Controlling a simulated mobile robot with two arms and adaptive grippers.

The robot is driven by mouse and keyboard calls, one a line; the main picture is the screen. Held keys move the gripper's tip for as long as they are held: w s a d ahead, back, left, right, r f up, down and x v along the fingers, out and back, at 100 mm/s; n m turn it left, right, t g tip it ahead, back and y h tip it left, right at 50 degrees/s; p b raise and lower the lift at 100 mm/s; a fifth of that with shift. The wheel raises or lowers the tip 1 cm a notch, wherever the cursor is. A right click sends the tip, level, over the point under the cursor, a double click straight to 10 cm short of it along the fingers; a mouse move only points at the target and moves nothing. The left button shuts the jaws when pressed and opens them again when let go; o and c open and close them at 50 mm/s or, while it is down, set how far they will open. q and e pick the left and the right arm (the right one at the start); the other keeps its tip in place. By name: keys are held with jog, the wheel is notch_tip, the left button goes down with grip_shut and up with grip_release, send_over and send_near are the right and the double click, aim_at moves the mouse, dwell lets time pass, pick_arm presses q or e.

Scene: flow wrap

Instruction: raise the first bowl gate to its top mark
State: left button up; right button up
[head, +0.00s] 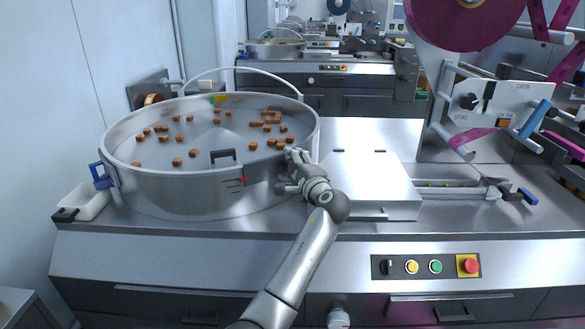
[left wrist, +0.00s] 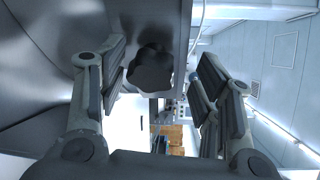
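The large round steel bowl (head: 165,183) stands at the left of the machine top, with several brown pieces scattered inside. A black bracket-shaped handle (head: 223,156) shows at its front wall, with a small red pointer (head: 241,180) just below it. Which part is the first gate, and its top mark, I cannot tell for sure. My left gripper (head: 291,172) is at the bowl's right front wall, right of the handle. In the left wrist view its fingers (left wrist: 158,95) are spread apart, with a dark lobed knob (left wrist: 150,72) between and beyond them, apparently untouched. My right gripper is not seen.
A flat white cover (head: 370,180) lies just right of my left gripper. Blue clamps sit at the bowl's left side (head: 101,175) and by the infeed track (head: 528,197). A button panel (head: 425,266) is on the front. A white tray (head: 88,201) is at the left edge.

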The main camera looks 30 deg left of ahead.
pick_arm(q)
jog(key=shift+f, duration=0.1)
jog(key=shift+s+d, duration=0.2)
jog(key=shift+d, duration=0.15)
jog(key=v, duration=1.1)
jog(key=shift+s, duration=0.15)
jog(key=shift+d, duration=0.1)
